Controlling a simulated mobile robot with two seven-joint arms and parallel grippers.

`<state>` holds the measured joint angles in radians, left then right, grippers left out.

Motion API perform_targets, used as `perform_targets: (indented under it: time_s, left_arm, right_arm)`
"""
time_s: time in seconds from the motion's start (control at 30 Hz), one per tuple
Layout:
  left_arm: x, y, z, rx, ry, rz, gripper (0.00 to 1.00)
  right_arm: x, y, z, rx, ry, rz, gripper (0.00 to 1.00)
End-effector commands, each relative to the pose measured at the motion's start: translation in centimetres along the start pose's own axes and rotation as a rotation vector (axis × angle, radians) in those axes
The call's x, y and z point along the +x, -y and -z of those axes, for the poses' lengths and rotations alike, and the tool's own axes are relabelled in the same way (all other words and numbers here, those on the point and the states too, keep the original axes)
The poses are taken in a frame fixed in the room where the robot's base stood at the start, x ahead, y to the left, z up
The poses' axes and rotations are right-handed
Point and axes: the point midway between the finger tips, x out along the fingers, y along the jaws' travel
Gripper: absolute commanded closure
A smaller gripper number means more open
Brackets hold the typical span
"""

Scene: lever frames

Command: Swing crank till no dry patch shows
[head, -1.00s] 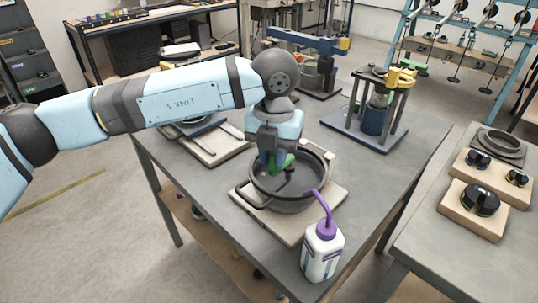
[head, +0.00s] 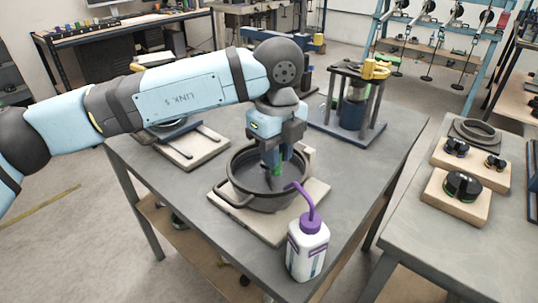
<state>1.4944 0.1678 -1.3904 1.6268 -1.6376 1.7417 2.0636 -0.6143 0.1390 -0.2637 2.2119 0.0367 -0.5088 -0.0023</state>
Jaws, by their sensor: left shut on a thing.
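A dark round pan (head: 238,199) with a looped handle at its left stands on a pale board (head: 268,232) on the grey table. My left gripper (head: 271,160) reaches down into the pan and is shut on the green crank grip (head: 281,167), which it partly hides. The crank's arm below is mostly hidden by the fingers and the pan wall. The pan's floor looks dark grey; wet and dry areas cannot be told apart. My right gripper is out of view.
A white squeeze bottle (head: 307,248) with a purple bent spout stands close in front of the pan's board. A blue-based press (head: 347,129) stands behind right, and another board (head: 190,152) with a device lies behind left. The table's right part is clear.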

Motion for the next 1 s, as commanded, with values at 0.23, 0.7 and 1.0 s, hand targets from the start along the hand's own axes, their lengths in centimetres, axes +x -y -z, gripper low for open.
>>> perform_targets:
  time_s: [0.23,0.7,1.0]
  left_arm:
    - [0.0,0.9,0.2,-0.168,0.001,0.002,1.0]
    - [-0.1,1.5,0.3,-0.298,0.001,0.002,1.0]
    - [-0.1,1.5,0.3,-0.301,0.001,0.002,1.0]
  right_arm:
    - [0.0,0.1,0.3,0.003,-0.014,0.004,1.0]
    - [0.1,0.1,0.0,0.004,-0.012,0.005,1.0]
    - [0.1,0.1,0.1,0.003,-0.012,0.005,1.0]
